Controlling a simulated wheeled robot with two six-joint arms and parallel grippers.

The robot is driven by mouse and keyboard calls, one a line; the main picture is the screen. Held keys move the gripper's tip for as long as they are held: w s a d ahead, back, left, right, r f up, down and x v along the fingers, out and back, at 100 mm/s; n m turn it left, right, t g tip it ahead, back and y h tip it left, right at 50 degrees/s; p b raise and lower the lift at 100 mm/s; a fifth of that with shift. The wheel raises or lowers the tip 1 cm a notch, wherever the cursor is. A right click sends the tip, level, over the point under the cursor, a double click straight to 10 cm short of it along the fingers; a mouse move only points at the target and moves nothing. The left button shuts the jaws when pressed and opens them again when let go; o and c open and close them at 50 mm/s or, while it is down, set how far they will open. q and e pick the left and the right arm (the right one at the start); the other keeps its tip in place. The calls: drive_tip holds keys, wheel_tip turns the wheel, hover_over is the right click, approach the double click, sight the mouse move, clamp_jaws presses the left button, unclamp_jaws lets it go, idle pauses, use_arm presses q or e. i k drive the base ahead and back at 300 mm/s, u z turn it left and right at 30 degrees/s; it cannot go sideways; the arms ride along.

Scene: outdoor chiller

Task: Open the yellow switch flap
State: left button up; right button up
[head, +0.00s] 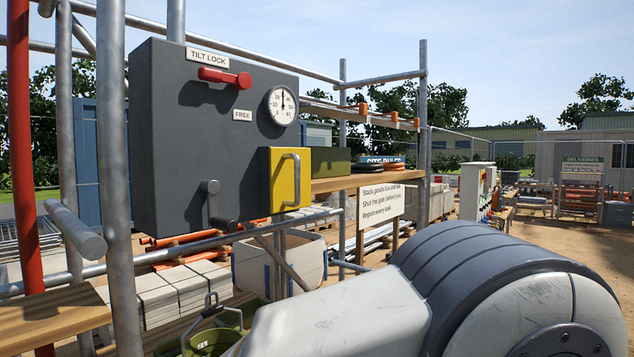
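The yellow switch flap (286,193) is at the lower right of a dark grey control box (170,150), left of centre in the head view. It looks closed, its face upright. A grey bar handle (298,180) stands vertically on its front. Whatever is behind the flap is hidden. Neither gripper shows. A large white and dark grey arm link of mine fills the lower right, well in front of the box and apart from the flap.
The box also has a red lever (224,77), a dial (282,105) and a grey crank (213,205). Scaffold poles (118,170) stand at its left. A wooden shelf (365,180) runs right of the flap. A green bucket (212,341) is low in front.

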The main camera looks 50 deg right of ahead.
sight(291, 168)
drive_tip(key=k, duration=0.25)
drive_tip(key=z, duration=0.9)
